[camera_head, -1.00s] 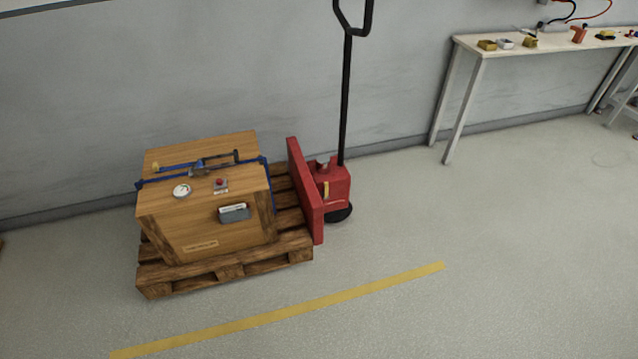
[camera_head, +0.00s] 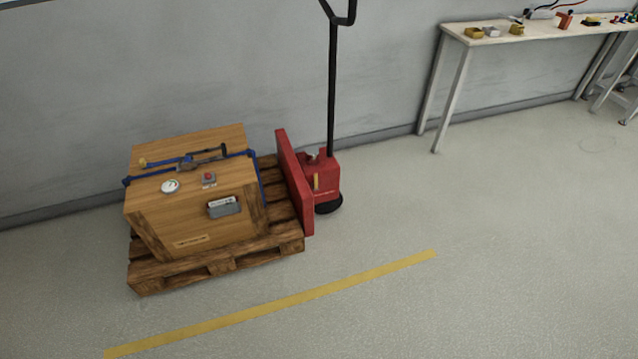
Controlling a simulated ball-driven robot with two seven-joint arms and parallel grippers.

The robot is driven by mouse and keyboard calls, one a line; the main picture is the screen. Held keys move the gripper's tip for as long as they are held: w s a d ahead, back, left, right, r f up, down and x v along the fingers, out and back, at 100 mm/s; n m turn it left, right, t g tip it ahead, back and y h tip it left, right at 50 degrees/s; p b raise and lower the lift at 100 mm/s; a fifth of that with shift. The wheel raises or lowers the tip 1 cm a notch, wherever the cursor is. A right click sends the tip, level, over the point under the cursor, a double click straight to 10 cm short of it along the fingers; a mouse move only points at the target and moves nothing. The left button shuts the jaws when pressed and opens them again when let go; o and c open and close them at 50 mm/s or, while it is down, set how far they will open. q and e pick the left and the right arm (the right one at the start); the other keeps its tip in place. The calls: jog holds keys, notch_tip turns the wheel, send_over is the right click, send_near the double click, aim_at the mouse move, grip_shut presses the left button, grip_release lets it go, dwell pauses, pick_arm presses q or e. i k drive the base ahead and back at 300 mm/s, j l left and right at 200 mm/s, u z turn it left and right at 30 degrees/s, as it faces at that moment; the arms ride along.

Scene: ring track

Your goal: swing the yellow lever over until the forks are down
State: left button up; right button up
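A red pallet jack (camera_head: 322,178) stands at the right end of a wooden pallet (camera_head: 218,264), near the wall. Neither of my grippers is in view.
A wooden crate (camera_head: 190,220) with a blue strap sits on the pallet. A white workbench (camera_head: 540,30) with small items stands along the wall at the right. A yellow floor line (camera_head: 275,305) runs in front. The floor at the right is clear.

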aim_at(315, 185)
jog(key=i+l, duration=0.35)
jog(key=i, duration=0.2)
jog(key=i+l, duration=0.3)
jog(key=i, duration=0.25)
jog(key=i+l+u, duration=0.1)
jog(key=i+l, duration=0.25)
jog(key=i, duration=0.2)
